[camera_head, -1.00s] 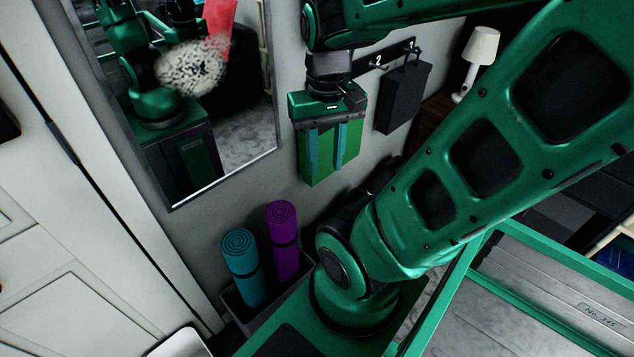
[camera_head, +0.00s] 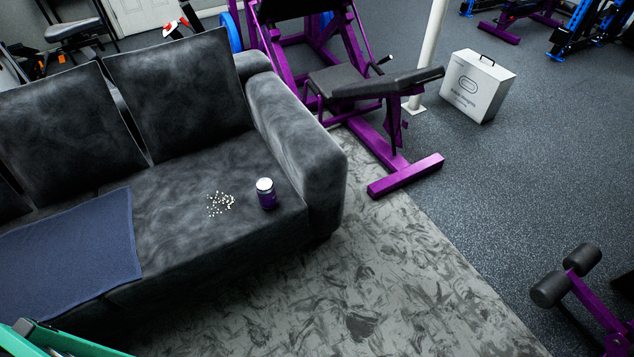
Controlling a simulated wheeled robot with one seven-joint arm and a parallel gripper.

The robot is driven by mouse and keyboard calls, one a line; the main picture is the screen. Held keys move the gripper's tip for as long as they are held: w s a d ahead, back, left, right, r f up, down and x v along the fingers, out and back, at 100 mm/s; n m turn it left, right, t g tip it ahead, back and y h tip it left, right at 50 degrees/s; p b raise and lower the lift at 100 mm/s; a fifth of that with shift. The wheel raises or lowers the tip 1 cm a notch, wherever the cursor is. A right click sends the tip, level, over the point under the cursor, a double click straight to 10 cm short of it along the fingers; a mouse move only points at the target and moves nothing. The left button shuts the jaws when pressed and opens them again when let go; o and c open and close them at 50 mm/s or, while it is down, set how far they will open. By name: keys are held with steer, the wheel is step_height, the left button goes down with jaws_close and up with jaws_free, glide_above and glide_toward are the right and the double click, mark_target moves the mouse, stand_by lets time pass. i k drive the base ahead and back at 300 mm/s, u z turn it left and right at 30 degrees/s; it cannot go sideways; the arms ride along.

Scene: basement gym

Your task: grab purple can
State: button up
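The purple can (camera_head: 266,196) stands upright on the right seat of the dark grey sofa (camera_head: 180,232), near its front edge and beside the right armrest. It has a pale lid or top. My gripper is not in view now. Only a green and grey part of my own body shows at the bottom left corner.
Small pale crumbs (camera_head: 221,203) lie left of the can. A blue blanket (camera_head: 75,250) covers the seat further left. Purple gym equipment (camera_head: 380,150) and a white box (camera_head: 478,85) stand behind to the right. The patterned rug (camera_head: 400,290) before the sofa is clear.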

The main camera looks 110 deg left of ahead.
mark_target(264, 188)
steer(key=u, duration=1.15)
steer(key=i, duration=0.1)
steer(key=u, duration=2.55)
steer(key=i, duration=0.6)
steer(key=z, duration=0.1)
steer(key=k, duration=0.6)
steer(key=u, duration=0.1)
